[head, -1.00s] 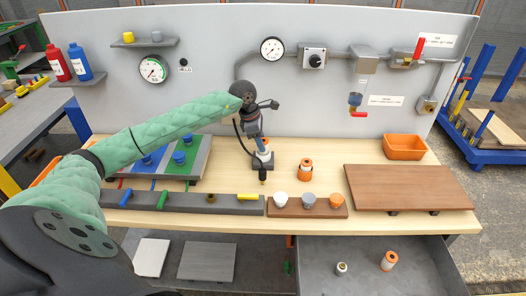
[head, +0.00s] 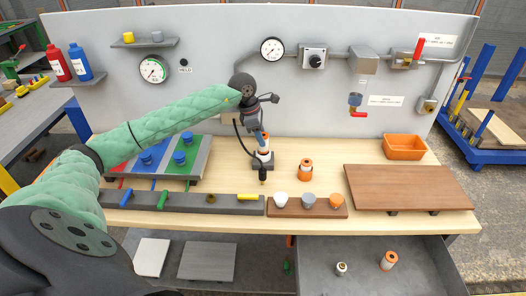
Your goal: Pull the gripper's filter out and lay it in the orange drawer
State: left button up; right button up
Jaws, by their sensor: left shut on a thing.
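My left arm reaches in from the left to the middle of the bench. My left gripper (head: 260,138) points down and is shut on an orange-and-white filter (head: 263,154). The filter is upright at a dark stand (head: 251,166) near the back panel; I cannot tell whether it is still seated there. A similar orange-and-white filter (head: 305,170) stands apart to the right on the bench. A grey drawer (head: 335,247) is open below the bench front, with an orange-and-white piece (head: 389,261) and a small white piece (head: 341,268) inside. My right gripper is not in view.
An orange bin (head: 405,147) stands at the back right. A raised brown board (head: 410,188) lies before it. A brown holder (head: 285,211) with white, grey and orange caps and a grey rail (head: 185,203) line the front edge. The drawer has much bare floor.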

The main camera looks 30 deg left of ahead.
aim_at(265, 135)
pick_arm(q)
jog(key=shift+r, duration=0.3)
jog(key=shift+r+p, duration=0.4)
jog(key=shift+r, duration=1.85)
